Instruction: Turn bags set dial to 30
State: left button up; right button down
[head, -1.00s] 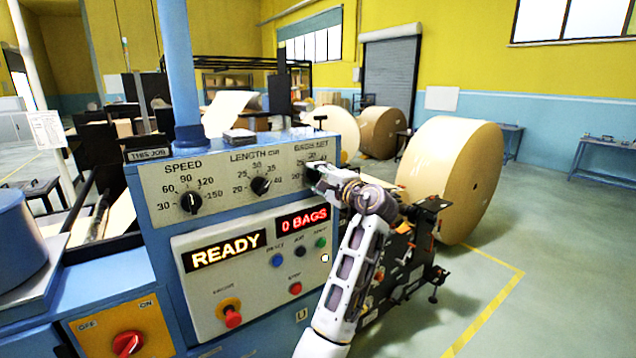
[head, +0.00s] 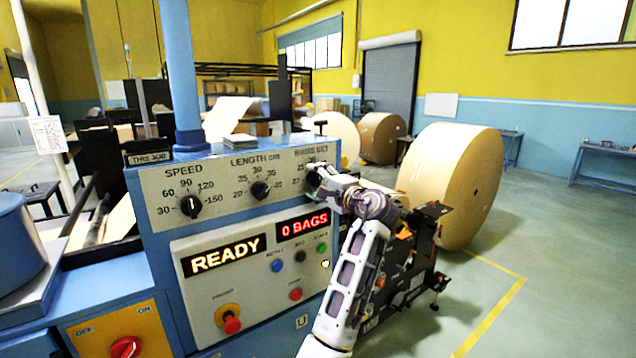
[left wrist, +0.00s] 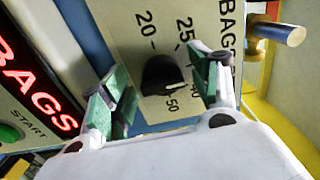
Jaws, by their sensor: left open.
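The bags set dial (left wrist: 160,76) is a black knob with a white pointer line on a cream panel. In the left wrist view the panel is turned sideways, and the pointer faces right, to the 40 side of the scale. The numbers 20, 25, 40 and 50 show at least in part; 30 is hidden by a finger. My left gripper (left wrist: 155,85) is open, its green-padded fingers on either side of the knob; contact cannot be told. In the head view my left gripper (head: 318,181) covers the dial under the BAGS SET label (head: 311,151). My right gripper is not in view.
The speed dial (head: 191,206) and length dial (head: 261,190) sit left on the same panel. Below are the READY display (head: 222,256), the 0 BAGS display (head: 303,225) and several push buttons. A large kraft roll (head: 445,185) stands behind my arm. Open floor lies right.

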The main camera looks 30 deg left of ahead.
pick_arm(q)
jog(key=v, duration=1.2)
dwell(0.3)
dwell(0.6)
